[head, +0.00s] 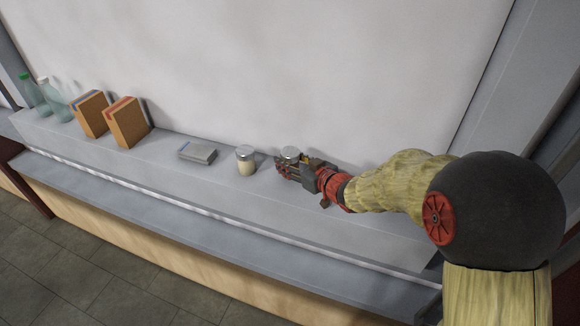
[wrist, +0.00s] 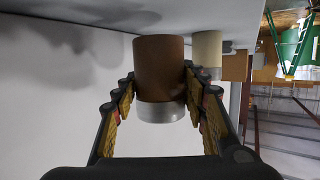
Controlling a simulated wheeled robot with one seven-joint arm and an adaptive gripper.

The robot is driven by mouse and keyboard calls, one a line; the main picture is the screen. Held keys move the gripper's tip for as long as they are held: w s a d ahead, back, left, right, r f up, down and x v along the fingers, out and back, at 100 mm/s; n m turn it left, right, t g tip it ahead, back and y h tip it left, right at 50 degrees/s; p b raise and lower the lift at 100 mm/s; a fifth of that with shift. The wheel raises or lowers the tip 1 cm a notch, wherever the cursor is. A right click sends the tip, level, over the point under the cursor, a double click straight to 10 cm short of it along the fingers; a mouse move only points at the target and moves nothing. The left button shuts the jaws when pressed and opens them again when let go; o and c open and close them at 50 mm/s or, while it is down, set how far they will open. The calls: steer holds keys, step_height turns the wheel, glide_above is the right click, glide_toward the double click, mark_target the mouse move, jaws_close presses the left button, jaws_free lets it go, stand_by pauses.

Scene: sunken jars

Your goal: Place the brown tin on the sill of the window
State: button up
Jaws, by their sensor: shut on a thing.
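The brown tin (wrist: 160,70) is a brown cylinder with a silver lid, seen upside down in the wrist view. My gripper (wrist: 160,85) has one finger on each side of it and is shut on it. In the head view my gripper (head: 284,169) is at the pale grey window sill (head: 200,186), reaching in from the right. There only the tin's silver lid (head: 290,152) shows clearly; its body is mostly hidden behind the gripper. The tin looks upright, at or just above the sill; I cannot tell whether its base touches.
A cream jar with a silver lid (head: 246,163) stands just left of my gripper. The white pane (head: 300,70) rises behind. The sill's right part is clear.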

steer(key=shift+f, duration=1.15)
steer(key=shift+f, duration=0.15)
steer(key=o, duration=1.3)
steer(key=shift+c, duration=0.2)
steer(key=shift+r, duration=0.2)
steer(key=v, duration=1.2)
steer(key=shift+b, duration=0.3)
